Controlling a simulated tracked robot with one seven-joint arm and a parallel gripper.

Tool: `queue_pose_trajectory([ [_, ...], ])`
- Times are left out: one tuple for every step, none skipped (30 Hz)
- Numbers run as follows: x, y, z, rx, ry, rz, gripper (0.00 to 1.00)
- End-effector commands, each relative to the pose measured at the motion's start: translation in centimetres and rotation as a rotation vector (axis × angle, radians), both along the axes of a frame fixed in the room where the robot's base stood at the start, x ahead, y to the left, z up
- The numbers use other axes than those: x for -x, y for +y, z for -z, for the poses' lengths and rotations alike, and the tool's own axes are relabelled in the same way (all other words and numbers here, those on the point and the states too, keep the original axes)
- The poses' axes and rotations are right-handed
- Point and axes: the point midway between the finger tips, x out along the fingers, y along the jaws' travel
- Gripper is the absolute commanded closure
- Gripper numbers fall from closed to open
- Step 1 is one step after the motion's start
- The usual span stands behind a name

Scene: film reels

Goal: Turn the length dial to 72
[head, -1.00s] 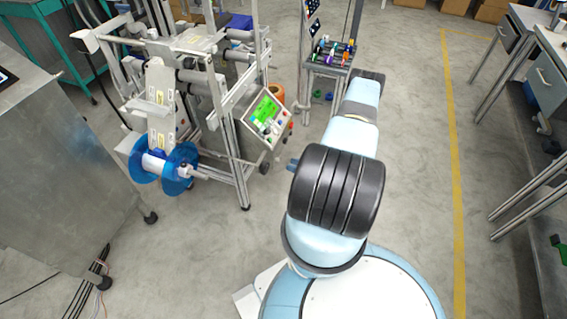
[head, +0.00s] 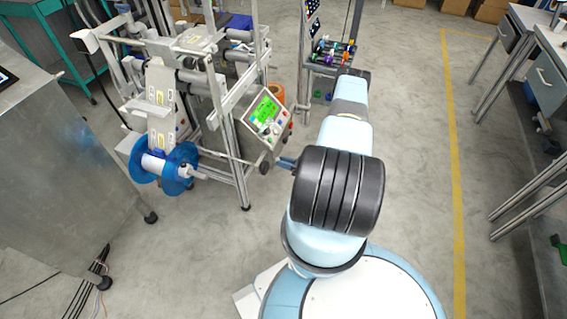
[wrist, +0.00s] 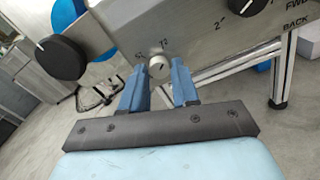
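The control panel (head: 266,114) with a green screen and small knobs is on the machine frame in the head view. In the wrist view its grey metal face (wrist: 200,42) crosses the top, tilted. A small silver dial (wrist: 159,67) with a dark pointer line sits at its lower edge, with small marks beside it. My gripper (wrist: 158,76) is open, its two blue fingers on either side of this dial; I cannot tell whether they touch it. In the head view my arm hides most of the gripper. The number the dial shows is not readable.
A large black knob (wrist: 60,57) is left of the silver dial, and another black knob (wrist: 246,5) is at upper right, near "FWD" and "BACK" lettering. A blue reel (head: 180,168) hangs on the machine. A small tool cart (head: 330,58) stands behind my arm.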

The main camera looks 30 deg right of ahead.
Motion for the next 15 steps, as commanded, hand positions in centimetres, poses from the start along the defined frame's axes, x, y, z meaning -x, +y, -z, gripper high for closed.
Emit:
queue_pose_trajectory([
  [0.01, -0.01, 0.0, 0.0, 0.0, 0.0, 0.75],
  [0.01, -0.01, 0.0, 0.0, 0.0, 0.0, 0.78],
  [0.01, -0.01, 0.0, 0.0, 0.0, 0.0, 0.82],
  [0.0, -0.01, 0.0, 0.0, 0.0, 0.0, 0.85],
  [0.0, -0.01, 0.0, 0.0, 0.0, 0.0, 0.88],
  [0.0, -0.01, 0.0, 0.0, 0.0, 0.0, 0.92],
  [0.0, -0.02, 0.01, 0.0, 0.0, 0.0, 0.94],
  [0.0, -0.02, 0.01, 0.0, 0.0, 0.0, 0.97],
  [-0.01, -0.02, 0.0, 0.0, 0.0, 0.0, 1.0],
  [0.0, -0.04, 0.0, 0.0, 0.0, 0.001, 1.0],
  [0.0, -0.04, 0.0, 0.0, 0.0, 0.001, 1.0],
  [0.0, -0.05, 0.0, 0.002, -0.001, 0.001, 1.0],
  [0.0, -0.06, 0.01, 0.004, -0.003, 0.001, 1.0],
  [0.01, -0.08, 0.01, 0.01, -0.007, 0.002, 1.0],
  [0.02, -0.13, 0.02, 0.022, -0.017, 0.003, 1.0],
])
